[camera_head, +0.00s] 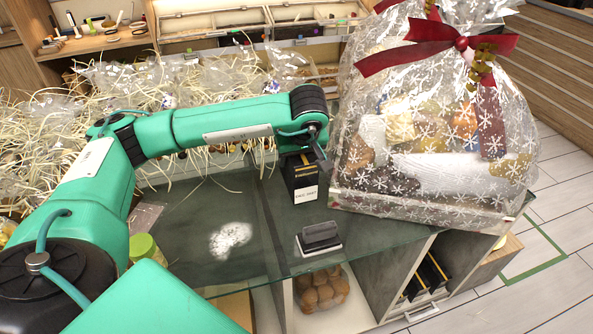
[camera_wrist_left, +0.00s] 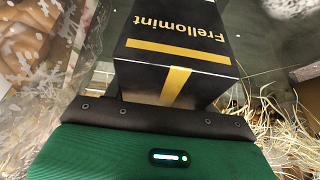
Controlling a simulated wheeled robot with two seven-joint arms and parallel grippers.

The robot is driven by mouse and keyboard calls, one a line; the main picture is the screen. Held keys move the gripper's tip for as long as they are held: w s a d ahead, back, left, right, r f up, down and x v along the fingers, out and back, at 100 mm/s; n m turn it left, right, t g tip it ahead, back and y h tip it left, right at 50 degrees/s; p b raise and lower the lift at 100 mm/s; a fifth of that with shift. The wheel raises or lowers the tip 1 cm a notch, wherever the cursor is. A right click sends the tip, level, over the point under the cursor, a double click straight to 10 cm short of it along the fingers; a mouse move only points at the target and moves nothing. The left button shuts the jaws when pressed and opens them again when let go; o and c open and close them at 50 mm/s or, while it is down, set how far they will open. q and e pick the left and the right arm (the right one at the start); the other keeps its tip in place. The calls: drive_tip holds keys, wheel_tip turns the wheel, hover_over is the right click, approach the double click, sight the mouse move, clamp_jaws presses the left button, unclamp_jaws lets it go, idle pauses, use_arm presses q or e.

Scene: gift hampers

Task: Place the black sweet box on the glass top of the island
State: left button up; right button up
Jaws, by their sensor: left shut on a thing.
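The black sweet box (camera_head: 304,182), with a gold stripe and a white label, is upright under my left gripper (camera_head: 303,156) in the head view. The gripper is shut on it from above. The box is at or just above the glass top (camera_head: 190,215) of the island; I cannot tell if it touches. In the left wrist view the black box (camera_wrist_left: 185,80) shows gold "Frellomint" lettering and a gold band; the fingertips are hidden there. My right gripper is in neither view.
A large wrapped hamper (camera_head: 430,150) with a red bow stands close right of the box. A small dark block on a pale base (camera_head: 319,238) is in front. Straw and clear-wrapped goods (camera_head: 200,85) crowd the back.

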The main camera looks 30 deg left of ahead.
sight(303, 156)
use_arm(q)
drive_tip(key=shift+f, duration=1)
wheel_tip(303, 156, down, 3)
drive_tip(key=shift+f, duration=0.35)
drive_tip(key=o, duration=1.2)
drive_tip(key=shift+s+d+r, duration=0.1)
drive_tip(key=shift+d+r, duration=0.05)
drive_tip(key=shift+r, duration=0.5)
drive_tip(key=b+v, duration=0.1)
drive_tip(key=v, duration=1)
drive_tip(key=shift+s+f, duration=0.1)
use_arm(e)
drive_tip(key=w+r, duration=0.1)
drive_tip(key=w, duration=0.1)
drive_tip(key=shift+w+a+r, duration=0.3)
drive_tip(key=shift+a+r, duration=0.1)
